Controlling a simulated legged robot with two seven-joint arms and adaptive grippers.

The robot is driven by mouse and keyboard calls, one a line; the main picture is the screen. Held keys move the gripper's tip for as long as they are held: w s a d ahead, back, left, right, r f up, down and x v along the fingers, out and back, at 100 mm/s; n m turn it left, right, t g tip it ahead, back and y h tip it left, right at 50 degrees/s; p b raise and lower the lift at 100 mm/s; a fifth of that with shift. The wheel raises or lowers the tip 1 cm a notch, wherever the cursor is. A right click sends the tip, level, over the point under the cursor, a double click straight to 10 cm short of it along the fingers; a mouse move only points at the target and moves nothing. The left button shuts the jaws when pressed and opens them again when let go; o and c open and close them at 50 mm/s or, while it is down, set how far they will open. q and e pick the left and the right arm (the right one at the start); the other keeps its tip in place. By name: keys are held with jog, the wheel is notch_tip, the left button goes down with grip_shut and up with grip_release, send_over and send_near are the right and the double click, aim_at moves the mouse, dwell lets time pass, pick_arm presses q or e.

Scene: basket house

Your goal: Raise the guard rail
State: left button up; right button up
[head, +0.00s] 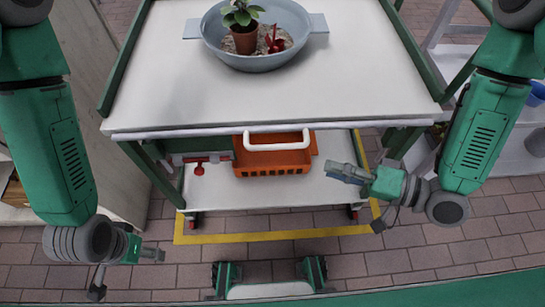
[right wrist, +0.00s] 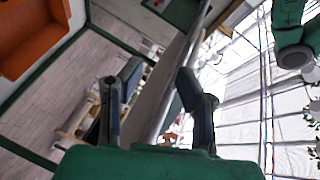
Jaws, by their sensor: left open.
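A pale rail (head: 200,133) runs along the front edge of the cart's white top (head: 270,100). I take it as the guard rail; it looks low, level with the top. My right gripper (head: 340,165) is below the rail, to the right of the handle, pointing left. In the right wrist view its two fingers (right wrist: 153,102) are apart, and a long grey bar (right wrist: 178,85) shows between them; I cannot tell its depth, and no contact is clear. My left gripper (head: 158,255) is open and empty, low at the left, away from the cart.
A grey-blue basin (head: 258,62) with a potted plant (head: 243,35) and a red tool (head: 274,40) stands on the top. An orange crate (head: 272,170) sits on the lower shelf (head: 260,197). Yellow tape (head: 270,237) marks the floor.

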aim_at(272, 145)
jog(key=w+a+r+y+b, duration=0.1)
jog(key=a, duration=0.3)
jog(key=w+a+r+y+b, duration=0.1)
jog(key=w+a, duration=0.1)
jog(key=a, duration=0.2)
jog(key=w+a+r+y+b, duration=0.1)
jog(key=a, duration=0.3)
jog(key=shift+w+a+r+m, duration=0.15)
jog(key=shift+a+r+m, duration=0.1)
jog(key=shift+a+m, duration=0.15)
pick_arm(q)
notch_tip(272, 145, down, 4)
jog(key=shift+f, duration=0.1)
pick_arm(e)
grip_shut()
